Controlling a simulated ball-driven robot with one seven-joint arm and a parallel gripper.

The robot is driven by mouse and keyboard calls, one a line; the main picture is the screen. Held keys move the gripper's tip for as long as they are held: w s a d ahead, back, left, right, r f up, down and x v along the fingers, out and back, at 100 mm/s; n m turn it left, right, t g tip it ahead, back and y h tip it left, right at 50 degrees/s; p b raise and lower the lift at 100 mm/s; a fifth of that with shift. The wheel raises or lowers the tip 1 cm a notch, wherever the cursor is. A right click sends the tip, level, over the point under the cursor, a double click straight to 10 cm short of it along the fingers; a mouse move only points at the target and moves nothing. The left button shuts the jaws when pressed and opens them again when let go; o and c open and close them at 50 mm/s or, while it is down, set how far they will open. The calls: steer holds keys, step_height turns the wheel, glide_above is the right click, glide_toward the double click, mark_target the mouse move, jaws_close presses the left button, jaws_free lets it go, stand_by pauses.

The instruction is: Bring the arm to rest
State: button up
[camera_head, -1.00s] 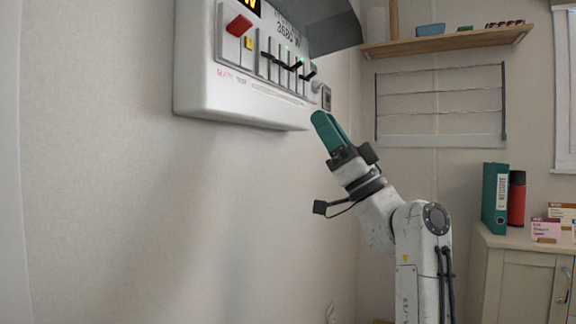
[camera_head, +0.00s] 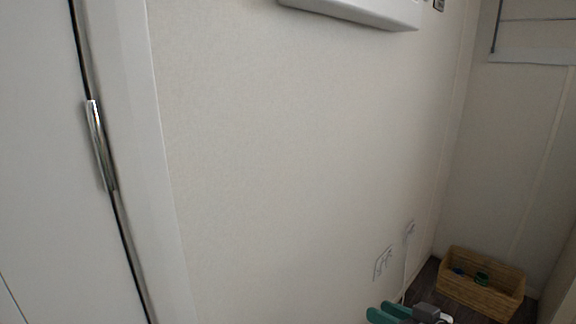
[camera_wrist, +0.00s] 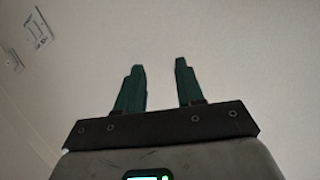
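My gripper (camera_head: 383,312) shows at the bottom edge of the head view, low in front of the wall, with its green fingers pointing left. In the wrist view my gripper (camera_wrist: 160,75) has its two green fingers apart with nothing between them. The plain cream wall (camera_wrist: 230,60) fills the view beyond the fingertips. Most of my arm is below the head view and hidden.
The wall box's lower edge (camera_head: 365,10) shows at the top. A wicker basket (camera_head: 480,290) stands on the floor at right. A white door with a metal handle (camera_head: 101,145) is at left.

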steer(key=s+d+f+m+g+h, duration=0.1)
steer(key=s+d+f+g+h, duration=0.15)
steer(key=s+f, duration=0.6)
steer(key=s+d+f+m+g+h, duration=0.1)
steer(key=s+f+g+h, duration=0.15)
steer(key=s+f, duration=0.6)
steer(key=s+d+f+m+g+h, duration=0.1)
steer(key=s+d+f+g+h, duration=0.15)
steer(key=s, duration=0.65)
steer(key=s+d+f+m+g+h, duration=0.1)
steer(key=s+d+m+g, duration=0.15)
steer(key=s, duration=0.75)
step_height(320, 180, up, 28)
steer(key=p, duration=2.8)
steer(key=shift+a+n, duration=0.2)
steer(key=shift+n, duration=0.15)
steer(key=shift+w, duration=0.1)
